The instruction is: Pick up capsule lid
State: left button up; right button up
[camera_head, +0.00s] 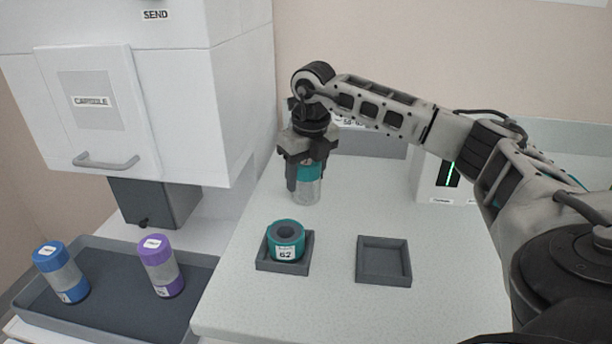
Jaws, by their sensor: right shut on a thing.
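My right gripper (304,172) points down over the back of the white table. It is shut on the capsule lid (308,188), an upright clear cylinder with a teal top. I cannot tell whether its lower end touches the table. The teal capsule base (286,238), a short round piece with a dark hollow and a label reading 62, sits in the left square tray (262,265), in front of the lid and apart from it. My left gripper is not in view.
An empty square tray (384,279) lies to the right. A blue-capped capsule (62,272) and a purple-capped capsule (161,265) stand in a dark tray (110,309) at lower left. A white cabinet (145,100) overhangs the left side. A white device (432,187) stands behind my arm.

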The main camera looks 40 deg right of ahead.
jog(key=shift+r, duration=0.35)
notch_tip(320, 180, up, 2)
jog(key=shift+r, duration=0.2)
jog(key=s+a+r, duration=0.6)
jog(key=s+r, duration=0.3)
jog(key=s, duration=0.3)
jog(key=shift+s+a+r+b, duration=0.2)
jog(key=shift+a+r+b, duration=0.1)
jog(key=shift+r+b, duration=0.05)
